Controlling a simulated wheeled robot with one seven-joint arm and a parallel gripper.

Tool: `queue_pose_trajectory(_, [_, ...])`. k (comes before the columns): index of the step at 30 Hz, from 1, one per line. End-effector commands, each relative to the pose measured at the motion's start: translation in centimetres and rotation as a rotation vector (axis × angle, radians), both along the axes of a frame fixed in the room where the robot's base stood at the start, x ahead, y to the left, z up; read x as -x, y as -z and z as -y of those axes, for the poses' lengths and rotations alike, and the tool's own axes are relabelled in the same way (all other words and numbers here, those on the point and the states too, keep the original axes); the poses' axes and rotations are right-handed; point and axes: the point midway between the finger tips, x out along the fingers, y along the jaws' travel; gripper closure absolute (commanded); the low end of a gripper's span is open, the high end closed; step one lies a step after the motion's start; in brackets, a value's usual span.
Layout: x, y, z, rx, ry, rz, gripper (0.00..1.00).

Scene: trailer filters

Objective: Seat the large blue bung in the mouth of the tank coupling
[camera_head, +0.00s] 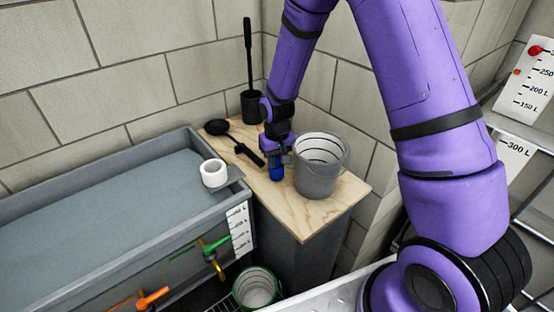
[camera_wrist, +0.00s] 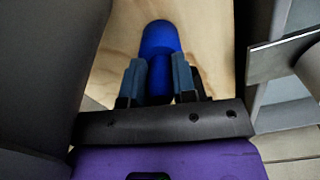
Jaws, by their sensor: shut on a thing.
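The large blue bung (camera_head: 277,174) is between the fingers of my gripper (camera_head: 275,160), over the wooden top left of the grey bucket. In the wrist view the bung (camera_wrist: 160,38) sticks out past the two fingertips of my gripper (camera_wrist: 157,70), which are shut on it. I cannot tell whether its lower end touches the wood. A white open-topped ring (camera_head: 213,172), seemingly the tank coupling, stands upright on a grey plate at the tank's right corner, left of my gripper. Part of it shows at the wrist view's right edge (camera_wrist: 310,68).
A grey bucket (camera_head: 318,180) stands close right of my gripper. A black brush or tool (camera_head: 248,154) lies left of it, and a black holder (camera_head: 252,105) with a tall handle stands behind. The long grey tank (camera_head: 110,190) fills the left. The wooden top's front (camera_head: 305,218) is clear.

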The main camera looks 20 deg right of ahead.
Motion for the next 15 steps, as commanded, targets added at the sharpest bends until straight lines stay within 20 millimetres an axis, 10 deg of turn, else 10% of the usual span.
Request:
queue_pose_trajectory(6, [0.01, 0.29, -0.01, 0.000, 0.000, -0.001, 0.99])
queue_pose_trajectory(7, [0.00, 0.28, -0.01, 0.000, 0.000, 0.000, 0.70])
queue_pose_trajectory(9, [0.00, 0.26, -0.01, 0.000, 0.000, 0.000, 0.54])
queue_pose_trajectory(15, [0.00, 0.24, -0.01, 0.000, 0.000, 0.000, 0.49])
